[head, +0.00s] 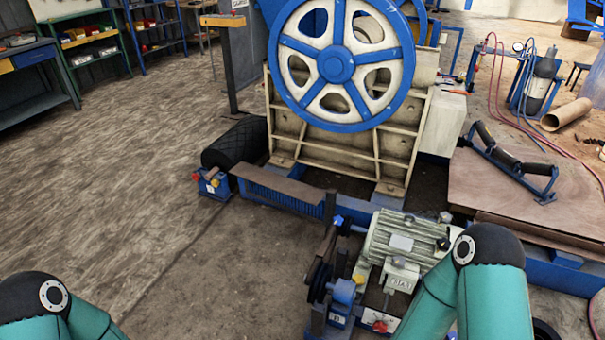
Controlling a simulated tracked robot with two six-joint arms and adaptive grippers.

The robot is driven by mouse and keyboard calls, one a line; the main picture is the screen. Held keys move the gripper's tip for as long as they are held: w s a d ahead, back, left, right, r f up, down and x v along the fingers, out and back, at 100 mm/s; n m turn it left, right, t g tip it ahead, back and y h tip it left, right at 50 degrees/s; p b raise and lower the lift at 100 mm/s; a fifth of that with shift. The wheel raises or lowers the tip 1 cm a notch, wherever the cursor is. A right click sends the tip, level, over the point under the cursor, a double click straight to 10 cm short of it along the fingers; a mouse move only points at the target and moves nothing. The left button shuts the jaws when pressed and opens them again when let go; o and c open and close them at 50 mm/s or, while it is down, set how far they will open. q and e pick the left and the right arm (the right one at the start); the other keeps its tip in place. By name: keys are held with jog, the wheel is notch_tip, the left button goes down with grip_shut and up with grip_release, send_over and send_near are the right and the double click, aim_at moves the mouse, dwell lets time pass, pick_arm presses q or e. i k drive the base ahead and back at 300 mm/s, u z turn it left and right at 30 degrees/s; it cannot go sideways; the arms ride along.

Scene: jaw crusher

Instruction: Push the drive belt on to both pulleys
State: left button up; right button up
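The large blue-and-white spoked wheel (337,66) stands upright on the side of the cream crusher frame and looks like the big pulley. The grey-green motor (405,240) sits low in front of it on a blue base. A small dark round part (318,282), possibly the motor-side pulley, is left of the motor beside a blue block (343,291). I cannot make out a drive belt for certain. Neither gripper shows; only bent teal links of my arms appear at the bottom left and right of the motor.
A black roll (235,145) and a small blue device (212,183) lie left of the crusher. A roller frame (507,162) rests on a brown plate (510,195) at right. Shelves (85,35) and a bench (30,75) stand back left. The left floor is clear.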

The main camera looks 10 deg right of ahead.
aim_at(323, 248)
jog(key=k, duration=1.3)
jog(key=u, duration=0.45)
jog(key=i, duration=1.05)
jog(key=u, duration=0.6)
jog(key=i, duration=1.4)
jog(key=z, duration=0.85)
jog(key=i, duration=0.95)
jog(key=z, duration=0.65)
jog(key=k, duration=0.65)
jog(key=z, duration=0.05)
